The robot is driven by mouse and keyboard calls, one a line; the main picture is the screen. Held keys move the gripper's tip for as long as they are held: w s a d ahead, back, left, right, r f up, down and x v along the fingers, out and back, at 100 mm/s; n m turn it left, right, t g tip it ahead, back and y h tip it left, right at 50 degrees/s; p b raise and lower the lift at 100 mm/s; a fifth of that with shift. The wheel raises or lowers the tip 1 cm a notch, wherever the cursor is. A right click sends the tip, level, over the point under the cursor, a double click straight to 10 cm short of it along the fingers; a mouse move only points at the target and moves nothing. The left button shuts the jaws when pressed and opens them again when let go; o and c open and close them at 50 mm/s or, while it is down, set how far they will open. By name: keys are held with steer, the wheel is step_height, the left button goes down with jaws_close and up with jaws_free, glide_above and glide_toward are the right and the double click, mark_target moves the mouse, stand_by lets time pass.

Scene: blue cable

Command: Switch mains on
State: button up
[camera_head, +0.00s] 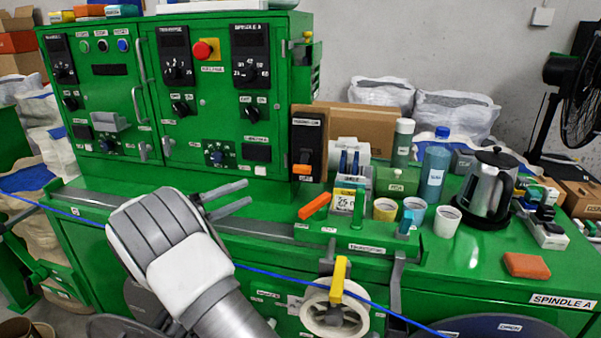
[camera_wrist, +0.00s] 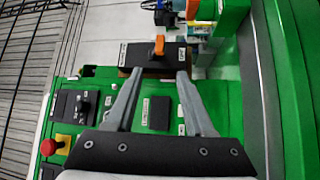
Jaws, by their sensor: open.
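A tall black switch box (camera_head: 309,135) with a white label is fixed at the right front corner of the green cabinet. Its orange lever (camera_head: 302,169) sits at the lower end of the box. In the wrist view the black box (camera_wrist: 140,56) and its orange lever (camera_wrist: 159,45) lie just beyond the fingertips. My gripper (camera_head: 249,194) is open and empty, in front of the cabinet and left of the box. In the wrist view its two grey fingers (camera_wrist: 159,74) are spread apart, with a gap between them and the lever.
The green cabinet (camera_head: 120,160) carries knobs and a red emergency button (camera_head: 206,50). An orange-handled item (camera_head: 314,206), several cups and a kettle (camera_head: 489,185) stand on the bench right of the box. A blue cable (camera_head: 290,274) runs across the bench front.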

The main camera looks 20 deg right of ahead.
mark_target(296, 171)
steer(key=p+x, duration=0.1)
steer(key=x, duration=1.6)
steer(key=shift+s, duration=0.15)
